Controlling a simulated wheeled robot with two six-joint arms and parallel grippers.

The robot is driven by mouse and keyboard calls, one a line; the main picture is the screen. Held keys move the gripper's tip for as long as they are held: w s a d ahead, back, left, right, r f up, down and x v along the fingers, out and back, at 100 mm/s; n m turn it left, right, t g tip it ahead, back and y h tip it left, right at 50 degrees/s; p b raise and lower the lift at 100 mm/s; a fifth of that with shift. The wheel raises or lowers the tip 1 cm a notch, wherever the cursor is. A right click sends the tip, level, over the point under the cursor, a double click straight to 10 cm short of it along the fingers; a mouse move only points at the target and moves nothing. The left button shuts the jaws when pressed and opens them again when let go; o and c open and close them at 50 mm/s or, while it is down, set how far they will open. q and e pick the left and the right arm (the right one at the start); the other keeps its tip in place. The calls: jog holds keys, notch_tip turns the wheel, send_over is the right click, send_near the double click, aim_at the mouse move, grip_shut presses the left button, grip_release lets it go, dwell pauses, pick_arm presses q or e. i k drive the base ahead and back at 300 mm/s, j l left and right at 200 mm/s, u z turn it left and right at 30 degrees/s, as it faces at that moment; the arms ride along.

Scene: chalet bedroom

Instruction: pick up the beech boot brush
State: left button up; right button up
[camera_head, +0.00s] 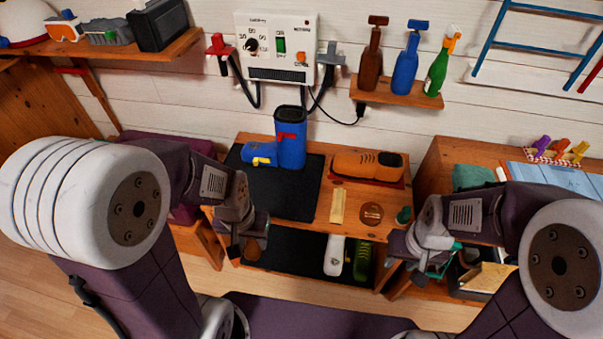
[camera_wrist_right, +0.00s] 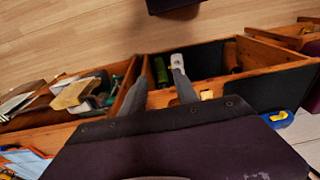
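A pale, beech-coloured wooden piece (camera_head: 338,206) lies on the bench top, in front of a brown shoe. Another pale wooden block (camera_head: 490,277) lies in a dark bin at the right, and also shows in the right wrist view (camera_wrist_right: 75,94). I cannot tell which is the boot brush, as no bristles show clearly. My right gripper (camera_head: 432,268) hangs over the gap between bench and bin; its fingers (camera_wrist_right: 157,88) are apart with nothing between them. My left gripper (camera_head: 240,248) is at the bench's left front, touching neither pale piece; its fingertips are unclear.
Spray bottles stand on a wall shelf (camera_head: 390,93).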

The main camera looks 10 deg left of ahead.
aim_at(338, 202)
jog(key=i+l+u, duration=0.1)
jog(key=u, duration=0.3)
jog(key=l+u, duration=0.6)
jog(key=u, duration=0.2)
jog(key=l+u, duration=0.4)
jog(key=i+j, duration=0.05)
jog(key=j, duration=0.05)
